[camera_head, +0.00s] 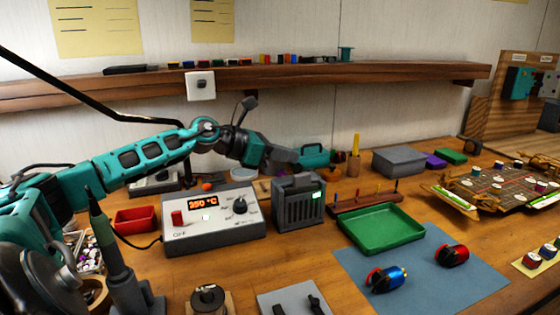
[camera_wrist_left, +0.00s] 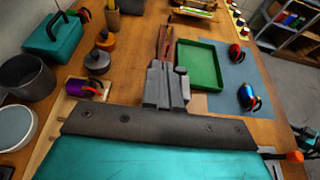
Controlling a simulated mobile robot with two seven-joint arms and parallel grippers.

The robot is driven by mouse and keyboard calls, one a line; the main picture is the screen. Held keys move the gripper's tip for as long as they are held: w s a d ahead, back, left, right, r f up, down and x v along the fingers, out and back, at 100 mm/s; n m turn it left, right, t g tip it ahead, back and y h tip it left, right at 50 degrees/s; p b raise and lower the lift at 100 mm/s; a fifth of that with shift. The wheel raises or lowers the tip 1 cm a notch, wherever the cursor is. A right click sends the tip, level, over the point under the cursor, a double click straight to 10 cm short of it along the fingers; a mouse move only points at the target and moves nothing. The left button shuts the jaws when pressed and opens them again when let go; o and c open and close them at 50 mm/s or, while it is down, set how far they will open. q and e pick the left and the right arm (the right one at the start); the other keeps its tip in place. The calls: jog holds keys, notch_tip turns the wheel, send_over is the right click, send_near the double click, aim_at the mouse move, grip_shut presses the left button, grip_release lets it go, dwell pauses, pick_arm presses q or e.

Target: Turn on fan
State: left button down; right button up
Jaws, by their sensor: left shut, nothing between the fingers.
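The fan (camera_head: 298,207) is a dark grey box with a slatted front, standing on the bench right of the white soldering station. A small bright green patch (camera_head: 317,195) glows on its front near the upper right. My left gripper (camera_head: 288,160) reaches in from the left and hangs just above and behind the fan's top. I cannot tell whether it touches the fan. In the left wrist view its grey fingers (camera_wrist_left: 166,75) are together with nothing held. The fan is not clearly separable there.
The soldering station (camera_head: 212,222) stands left of the fan, beside a soldering iron (camera_head: 108,240). A green tray (camera_head: 382,228) and a blue mat (camera_head: 420,272) with small red and blue items lie to the right. A wooden shelf (camera_head: 300,76) runs along the wall behind.

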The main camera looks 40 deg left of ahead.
pick_arm(q)
jog(key=shift+r+p, duration=0.3)
jog(key=shift+r, duration=0.35)
pick_arm(e)
jog(key=shift+s+r, duration=0.1)
jog(key=shift+r, duration=0.25)
